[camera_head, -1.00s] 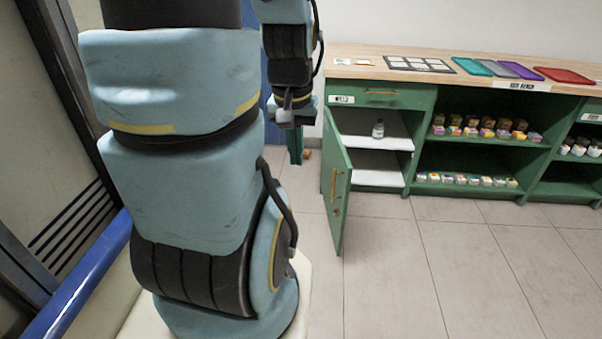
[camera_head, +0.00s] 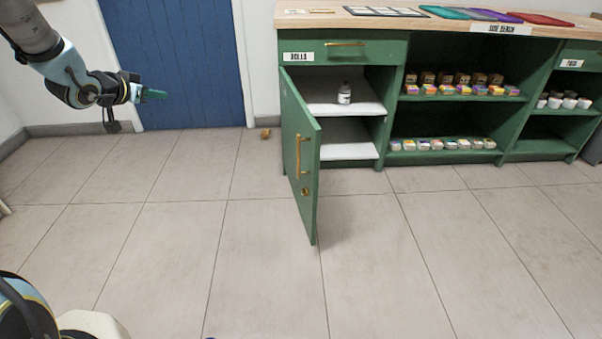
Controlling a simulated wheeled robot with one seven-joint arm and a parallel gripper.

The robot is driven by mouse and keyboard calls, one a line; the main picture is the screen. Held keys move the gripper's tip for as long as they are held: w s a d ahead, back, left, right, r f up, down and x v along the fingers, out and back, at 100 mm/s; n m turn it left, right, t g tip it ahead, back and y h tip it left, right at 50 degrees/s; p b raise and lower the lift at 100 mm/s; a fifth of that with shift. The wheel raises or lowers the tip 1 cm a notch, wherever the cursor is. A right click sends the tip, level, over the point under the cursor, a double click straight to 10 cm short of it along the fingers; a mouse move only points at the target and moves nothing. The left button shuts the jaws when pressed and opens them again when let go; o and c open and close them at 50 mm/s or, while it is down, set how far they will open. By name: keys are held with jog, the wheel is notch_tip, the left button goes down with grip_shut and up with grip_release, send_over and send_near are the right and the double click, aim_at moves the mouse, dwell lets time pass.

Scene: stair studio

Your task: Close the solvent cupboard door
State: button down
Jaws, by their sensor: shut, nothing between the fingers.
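The green cupboard door (camera_head: 300,150) stands wide open, swung out toward me from its hinge on the left side of the cupboard. It has a brass bar handle (camera_head: 299,156) and a round lock below it. Inside the cupboard, a small white bottle (camera_head: 344,94) stands on the upper white shelf (camera_head: 350,109); the lower shelf looks empty. My gripper (camera_head: 154,94) is shut and empty, at the upper left in front of the blue door. It is well to the left of the cupboard door and apart from it.
The bench top (camera_head: 390,20) carries coloured trays. Open shelves to the right hold several small jars (camera_head: 455,84). A small brown object (camera_head: 265,133) lies on the floor by the wall. The tiled floor (camera_head: 230,250) before the cupboard is clear.

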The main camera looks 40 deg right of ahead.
jog(key=s+d+f+m+g+h+b, duration=0.2)
jog(key=d+f+b, duration=0.1)
jog(key=d+f, duration=0.3)
jog(key=m+g+h+b, duration=0.4)
jog(key=m+g+b, duration=0.5)
jog(key=g, duration=0.5)
send_near(315, 147)
jog(key=b+x, duration=0.3)
jog(key=x, duration=0.3)
jog(key=shift+d+r+b, duration=0.15)
jog(key=shift+d+b, duration=0.2)
jog(key=shift+d, duration=0.05)
jog(key=shift+s, duration=0.1)
